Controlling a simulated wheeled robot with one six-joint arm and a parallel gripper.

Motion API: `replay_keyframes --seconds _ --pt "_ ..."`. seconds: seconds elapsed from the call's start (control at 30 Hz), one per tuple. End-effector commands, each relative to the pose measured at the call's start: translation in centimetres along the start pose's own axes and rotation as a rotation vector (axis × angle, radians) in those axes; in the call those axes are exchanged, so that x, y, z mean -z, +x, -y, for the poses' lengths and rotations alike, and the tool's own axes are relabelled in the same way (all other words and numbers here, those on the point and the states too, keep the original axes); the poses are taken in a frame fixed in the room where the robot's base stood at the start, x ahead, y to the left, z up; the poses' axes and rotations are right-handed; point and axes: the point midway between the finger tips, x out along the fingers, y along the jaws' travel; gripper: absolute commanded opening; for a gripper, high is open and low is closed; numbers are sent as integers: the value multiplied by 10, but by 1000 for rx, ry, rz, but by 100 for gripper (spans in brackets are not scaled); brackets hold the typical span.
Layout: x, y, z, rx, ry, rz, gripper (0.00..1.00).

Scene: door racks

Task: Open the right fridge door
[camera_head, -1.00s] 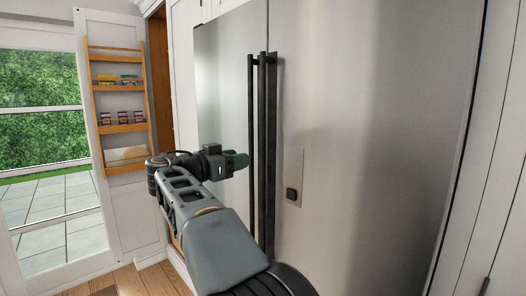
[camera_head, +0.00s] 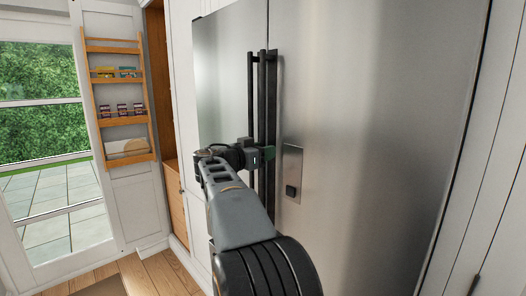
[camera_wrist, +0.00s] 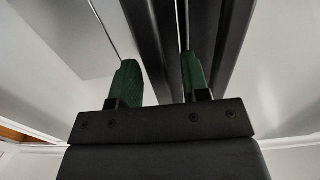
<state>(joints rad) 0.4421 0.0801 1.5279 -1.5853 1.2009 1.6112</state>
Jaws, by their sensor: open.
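The fridge's right door (camera_head: 375,110) is a broad steel panel and appears shut. Its tall dark vertical handle (camera_head: 262,95) stands near the seam, close beside the left door's handle (camera_head: 251,100). My gripper (camera_head: 268,154) is open at the handles, a little below their mid-height, and hides part of them. In the wrist view, its two green fingers (camera_wrist: 160,70) point at the dark bars, with a dark bar (camera_wrist: 165,35) between them. I cannot tell whether either finger touches a handle.
The left fridge door (camera_head: 228,80) is steel and also appears shut. A small dark square fitting (camera_head: 291,191) sits on a plate on the right door. Wooden floor (camera_head: 150,277) shows below.

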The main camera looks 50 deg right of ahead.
Motion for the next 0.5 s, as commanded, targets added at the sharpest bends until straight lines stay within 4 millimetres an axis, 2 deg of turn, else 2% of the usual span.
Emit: replay_keyframes --seconds 0.07,0.5 --pt "0 0 0 0 0 0 41" --pt "0 0 0 0 0 0 0"
